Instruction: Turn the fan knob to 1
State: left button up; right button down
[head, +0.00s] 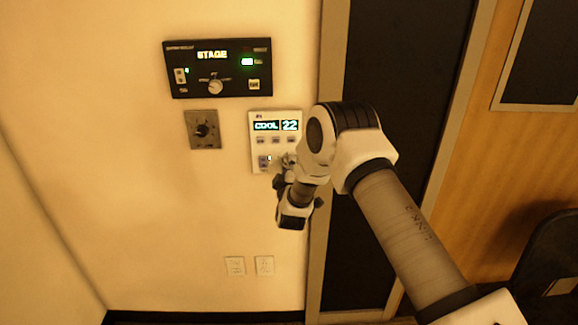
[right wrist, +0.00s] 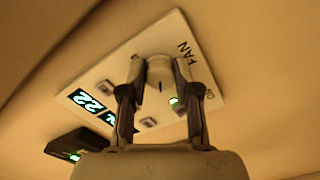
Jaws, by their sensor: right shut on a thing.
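The white thermostat panel (head: 257,148) is on the wall, its display reading "COOL 22". My right gripper (head: 289,165) is at the panel's lower right corner and covers the fan knob in the head view. In the right wrist view the panel (right wrist: 192,20) appears tilted, with the word FAN beside the pale round fan knob (right wrist: 159,73). My right gripper's two fingers are on either side of this knob, shut on it. A short dark mark shows on the knob; the number it points to cannot be read. My left gripper is not in view.
A black panel (head: 218,86) reading "STAGE", with its own knob, is above left. A grey plate with a black dial (head: 203,130) is left of the thermostat. Two outlet plates (head: 235,266) are below. A dark door (head: 385,100) is to the right.

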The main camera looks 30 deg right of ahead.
dwell(0.4)
jog(key=c, duration=0.8)
grip_release()
jog(key=shift+a, duration=0.1)
jog(key=v, duration=1.2)
